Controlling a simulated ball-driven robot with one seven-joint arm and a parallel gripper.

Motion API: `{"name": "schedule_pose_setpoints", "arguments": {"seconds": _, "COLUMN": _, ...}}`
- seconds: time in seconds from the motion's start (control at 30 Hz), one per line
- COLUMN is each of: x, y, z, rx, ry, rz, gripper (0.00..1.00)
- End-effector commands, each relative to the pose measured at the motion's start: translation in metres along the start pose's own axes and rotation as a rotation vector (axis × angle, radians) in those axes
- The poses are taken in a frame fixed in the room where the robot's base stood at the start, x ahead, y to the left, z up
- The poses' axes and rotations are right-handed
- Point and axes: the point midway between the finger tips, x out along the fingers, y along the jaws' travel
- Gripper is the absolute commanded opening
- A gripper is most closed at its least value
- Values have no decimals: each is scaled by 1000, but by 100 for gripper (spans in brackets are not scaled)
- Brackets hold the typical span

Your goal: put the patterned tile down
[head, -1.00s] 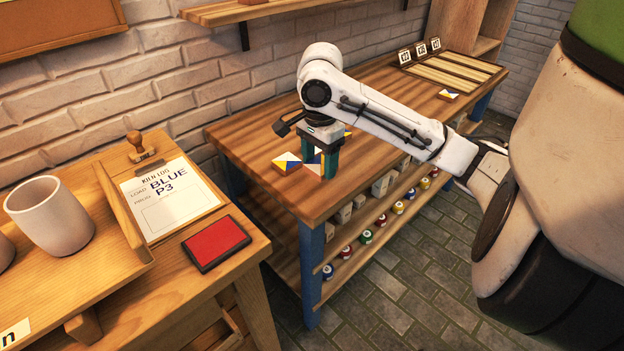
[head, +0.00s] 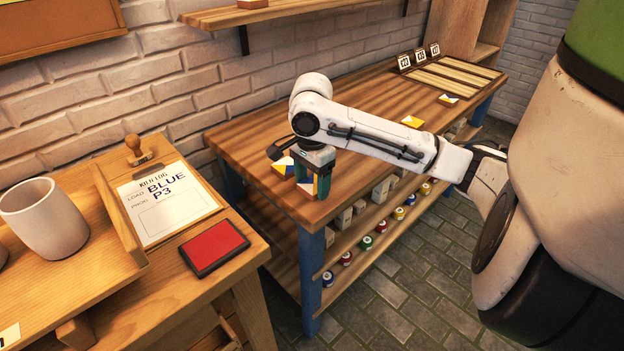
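My gripper (head: 313,190) points down over the near left corner of the wooden workbench (head: 245,137). A patterned tile (head: 306,187) with white and blue parts shows between its two green fingers, which look shut on it. The fingers and arm hide much of this tile. It is low over the bench top; I cannot tell whether it touches the wood. A second tile (head: 283,166), blue, yellow and white, lies just left of my gripper, very close to it.
A yellow and white tile (head: 412,121) and another tile (head: 449,98) lie farther right on the bench. Numbered cards (head: 419,58) and a slatted rack (head: 455,77) stand at its far end. The bench's middle is clear.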

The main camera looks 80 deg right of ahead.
Motion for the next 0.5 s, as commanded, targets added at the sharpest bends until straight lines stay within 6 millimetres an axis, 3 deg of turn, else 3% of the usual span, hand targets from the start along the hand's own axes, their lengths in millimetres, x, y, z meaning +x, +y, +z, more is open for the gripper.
{"name": "schedule_pose_setpoints", "arguments": {"seconds": 0.2, "x": 0, "y": 0, "z": 0, "rx": 0, "ry": 0, "rz": 0, "gripper": 87}}
{"name": "schedule_pose_setpoints", "arguments": {"seconds": 0.5, "x": -4, "y": 0, "z": 0, "rx": 0, "ry": 1, "rz": 0, "gripper": 87}}
